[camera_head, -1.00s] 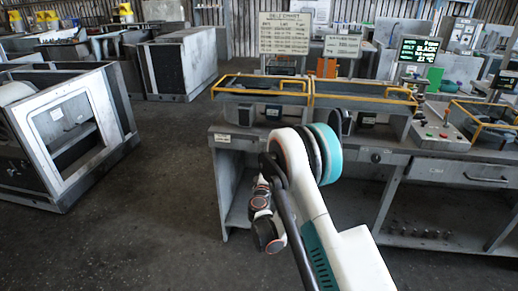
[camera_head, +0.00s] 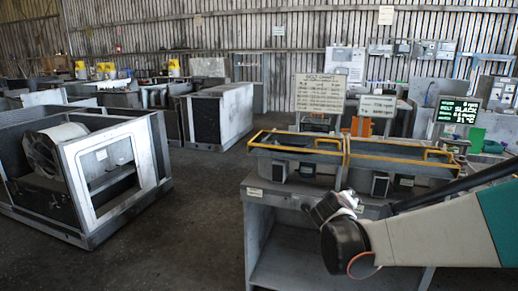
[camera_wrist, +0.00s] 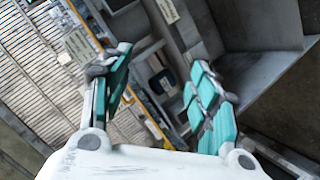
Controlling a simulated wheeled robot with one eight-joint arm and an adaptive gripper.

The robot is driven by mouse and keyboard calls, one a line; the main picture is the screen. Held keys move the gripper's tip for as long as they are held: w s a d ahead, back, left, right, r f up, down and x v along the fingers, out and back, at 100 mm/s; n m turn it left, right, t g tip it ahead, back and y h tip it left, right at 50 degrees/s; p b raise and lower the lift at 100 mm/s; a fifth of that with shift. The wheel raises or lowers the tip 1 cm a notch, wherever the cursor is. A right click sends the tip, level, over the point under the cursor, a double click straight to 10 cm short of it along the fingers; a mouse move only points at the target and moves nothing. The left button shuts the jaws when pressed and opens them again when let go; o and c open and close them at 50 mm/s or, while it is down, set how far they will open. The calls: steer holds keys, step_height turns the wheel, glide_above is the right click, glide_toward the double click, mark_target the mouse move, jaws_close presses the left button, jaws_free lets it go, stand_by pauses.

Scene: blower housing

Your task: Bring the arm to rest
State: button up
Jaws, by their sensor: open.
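My arm reaches in from the right edge of the head view, in front of the workbench (camera_head: 256,215). In that view its end is partly turned away, and the fingers do not show clearly. In the wrist view my gripper (camera_wrist: 160,100) is open, with its two teal-padded fingers well apart. Nothing is between the fingers except the bench front and trays seen farther off.
Yellow-railed trays (camera_head: 300,148) stand on the bench, with a white sign board (camera_head: 320,94) and a lit display (camera_head: 458,111) behind. A grey blower housing (camera_head: 78,190) stands on the floor at left. The floor between housing and bench is clear.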

steer(key=s+a+f+m+g+y, duration=0.1)
steer(key=s+a+m+g+y, duration=0.1)
steer(key=s, duration=1.4)
steer(key=s+a+m+g+y, duration=0.2)
steer(key=s+a+y, duration=0.1)
steer(key=s, duration=1.4)
steer(key=shift+f+m+y, duration=0.35)
steer(key=shift+m+y, duration=0.05)
